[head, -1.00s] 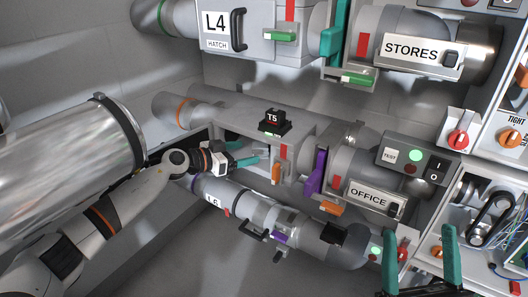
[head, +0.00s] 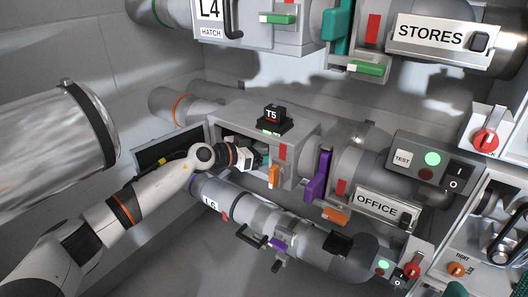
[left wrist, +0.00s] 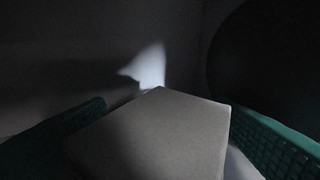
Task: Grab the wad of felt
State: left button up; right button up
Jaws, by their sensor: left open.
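A pale grey block with flat faces (left wrist: 155,135), probably the wad of felt, lies between my left gripper's two green fingers in the left wrist view. My left gripper (head: 262,158) reaches into the open side of the grey housing under the T5 label (head: 272,115). Its fingers are spread, one on each side of the block, and it is open. I cannot tell whether they touch the block. In the head view the block is hidden inside the housing. My right gripper (head: 486,290) shows only its teal fingertips, set apart, at the bottom right edge.
The housing's walls surround my left gripper closely. An orange handle (head: 274,176) and a purple lever (head: 317,176) are just right of it. The L6 tube (head: 245,209) runs below. A large shiny cylinder (head: 50,135) stands at left.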

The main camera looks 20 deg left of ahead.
pick_arm(q)
jog(key=shift+s+r, duration=0.15)
jog(key=c, duration=1.1)
jog(key=shift+o, duration=0.2)
jog(key=shift+a, duration=0.1)
